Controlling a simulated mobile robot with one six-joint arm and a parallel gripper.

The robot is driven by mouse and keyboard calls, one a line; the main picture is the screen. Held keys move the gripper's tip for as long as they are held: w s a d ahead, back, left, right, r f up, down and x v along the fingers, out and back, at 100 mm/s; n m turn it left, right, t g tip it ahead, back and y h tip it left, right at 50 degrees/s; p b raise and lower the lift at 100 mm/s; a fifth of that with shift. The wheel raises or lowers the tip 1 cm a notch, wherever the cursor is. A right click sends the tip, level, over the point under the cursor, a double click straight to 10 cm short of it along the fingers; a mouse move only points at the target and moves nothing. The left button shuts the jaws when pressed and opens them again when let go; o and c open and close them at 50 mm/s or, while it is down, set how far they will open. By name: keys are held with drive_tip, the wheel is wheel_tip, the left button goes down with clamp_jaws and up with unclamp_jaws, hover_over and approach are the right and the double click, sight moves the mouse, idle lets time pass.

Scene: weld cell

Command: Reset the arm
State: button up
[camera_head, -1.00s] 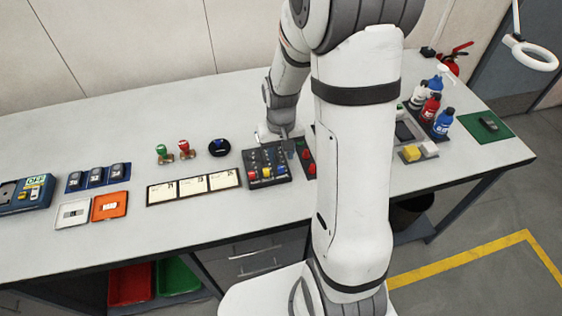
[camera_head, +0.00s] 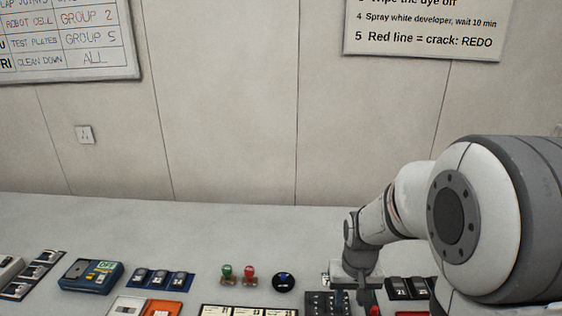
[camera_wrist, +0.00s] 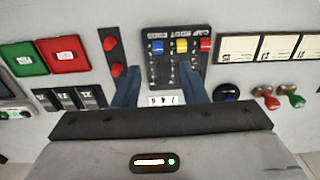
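My gripper (camera_wrist: 159,82) shows two blue fingers in the wrist view, spread apart with no object held between them. The fingers are over a dark rack (camera_wrist: 176,38) with blue, yellow and red caps at its far end. A small white label (camera_wrist: 162,100) shows between the finger bases. In the head view my arm reaches down from the right. Its wrist end (camera_head: 352,284) is low over the bench beside the dark rack (camera_head: 322,303); the fingertips are hard to make out there.
A green stamp (camera_head: 227,272) and a red stamp (camera_head: 249,274) stand left of the rack, beside a dark blue round item (camera_head: 284,282). White cards (camera_head: 248,311) lie in front. A blue meter (camera_head: 91,275) is further left. The bench behind is clear up to the wall.

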drive_tip(key=s+a+r+t, duration=0.2)
drive_tip(key=s+r, duration=1)
drive_tip(key=s, duration=0.1)
drive_tip(key=shift+a+n+t, duration=0.25)
drive_tip(key=shift+n+t, duration=0.15)
idle(2.0)
